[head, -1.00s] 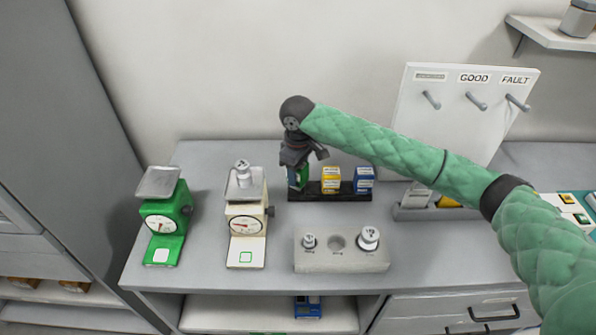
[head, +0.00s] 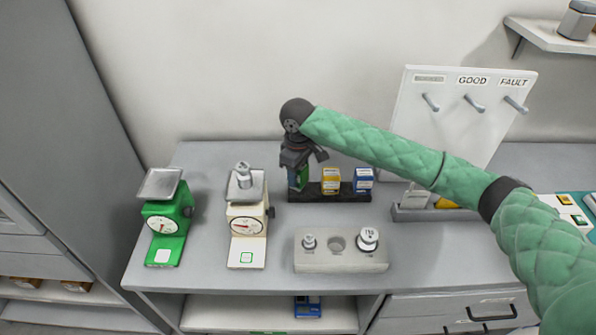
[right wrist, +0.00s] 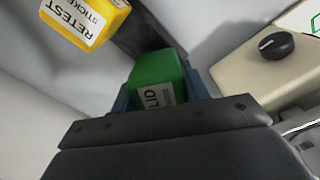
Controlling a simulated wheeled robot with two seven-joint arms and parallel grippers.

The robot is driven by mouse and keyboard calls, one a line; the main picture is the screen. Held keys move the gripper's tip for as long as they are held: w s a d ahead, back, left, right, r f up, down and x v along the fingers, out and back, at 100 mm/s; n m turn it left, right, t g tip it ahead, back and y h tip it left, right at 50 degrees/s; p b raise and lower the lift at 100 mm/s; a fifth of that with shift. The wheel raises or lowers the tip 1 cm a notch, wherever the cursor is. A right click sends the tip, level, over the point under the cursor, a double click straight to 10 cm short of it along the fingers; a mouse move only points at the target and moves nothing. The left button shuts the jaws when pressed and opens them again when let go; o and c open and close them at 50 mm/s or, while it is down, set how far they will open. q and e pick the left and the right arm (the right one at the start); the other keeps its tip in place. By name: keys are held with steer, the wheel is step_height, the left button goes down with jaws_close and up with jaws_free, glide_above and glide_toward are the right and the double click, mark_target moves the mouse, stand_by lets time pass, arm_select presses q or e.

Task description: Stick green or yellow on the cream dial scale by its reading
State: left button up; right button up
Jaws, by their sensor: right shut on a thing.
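The cream dial scale (head: 247,222) stands on the table with a metal weight (head: 243,175) on its pan. Its dial has a red needle, too small to read, and a green-outlined square marks its base. My right gripper (head: 298,182) is at the left end of the dark sticker rack (head: 345,197). It is shut on the green sticker block (right wrist: 158,85), which shows between the fingers in the right wrist view. The yellow retest sticker block (head: 331,181) sits in the rack just right of it. My left gripper is not in view.
A green dial scale (head: 165,222) stands left of the cream one. A blue block (head: 363,180) sits at the rack's right end. A grey weight holder (head: 341,262) with two weights is in front. A white board with pegs (head: 460,120) stands behind right.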

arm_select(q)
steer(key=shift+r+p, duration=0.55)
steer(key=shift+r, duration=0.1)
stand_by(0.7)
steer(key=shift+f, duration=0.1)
arm_select(e)
steer(key=shift+f, duration=0.65)
steer(key=o, duration=1)
steer(key=shift+c, duration=0.2)
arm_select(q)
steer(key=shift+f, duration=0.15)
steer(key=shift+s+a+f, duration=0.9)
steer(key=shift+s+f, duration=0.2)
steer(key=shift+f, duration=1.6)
arm_select(e)
steer(key=shift+r+b, duration=0.75)
steer(key=shift+r, duration=0.65)
step_height(320, 180, up, 4)
steer(key=shift+f+b, duration=0.2)
steer(key=shift+b, duration=0.45)
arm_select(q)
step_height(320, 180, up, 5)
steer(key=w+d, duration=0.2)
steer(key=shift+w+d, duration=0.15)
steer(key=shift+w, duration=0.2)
arm_select(e)
steer(key=shift+r, duration=0.7)
